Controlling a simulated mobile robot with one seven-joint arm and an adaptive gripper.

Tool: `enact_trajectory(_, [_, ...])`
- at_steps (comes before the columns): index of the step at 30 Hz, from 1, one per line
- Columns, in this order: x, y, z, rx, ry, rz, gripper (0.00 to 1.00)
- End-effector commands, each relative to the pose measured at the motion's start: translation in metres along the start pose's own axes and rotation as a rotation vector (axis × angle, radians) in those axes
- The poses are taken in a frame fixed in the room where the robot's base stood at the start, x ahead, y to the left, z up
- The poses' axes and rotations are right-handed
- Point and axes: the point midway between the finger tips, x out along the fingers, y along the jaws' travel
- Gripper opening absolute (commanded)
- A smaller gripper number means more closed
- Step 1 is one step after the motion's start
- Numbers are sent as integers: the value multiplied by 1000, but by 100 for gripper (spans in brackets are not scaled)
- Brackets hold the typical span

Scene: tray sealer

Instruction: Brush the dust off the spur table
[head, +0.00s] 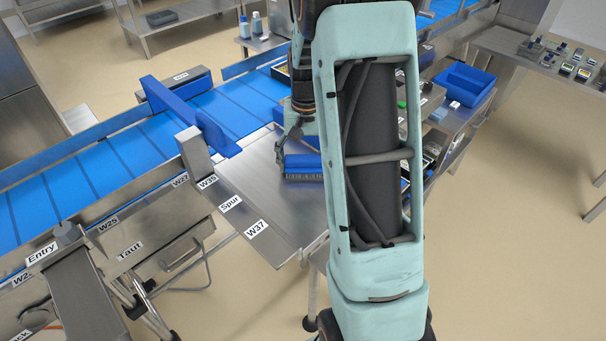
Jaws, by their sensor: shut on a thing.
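The spur table (255,193) is a bare grey metal plate beside the blue conveyor, with a "Spur" label (231,203) on its front-left edge. A blue brush (302,162) with dark bristles (303,178) is at the table's far right part, its bristles at or just above the surface. My gripper (284,157) is at the brush and shut on it; my own arm hides part of the gripper and the brush's right end. I cannot make out dust on the visible metal.
A blue conveyor (88,176) with a raised blue diverter bar (190,115) runs along the left. A metal post (194,153) stands at the table's left corner. A blue bin (463,84) and a side table with small items (555,62) are right.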

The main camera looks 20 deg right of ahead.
Motion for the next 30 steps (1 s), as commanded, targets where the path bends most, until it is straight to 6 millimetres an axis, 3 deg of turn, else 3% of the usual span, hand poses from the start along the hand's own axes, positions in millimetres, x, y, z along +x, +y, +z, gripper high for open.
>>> enact_trajectory(3, [0, 1, -2, -1, 0, 0, 53])
enact_trajectory(7, [-26, 0, -3, -2, 6, -1, 53])
enact_trajectory(24, [-76, -1, -3, -4, 1, 0, 53])
enact_trajectory(30, [-83, -1, -3, -5, 1, 0, 53])
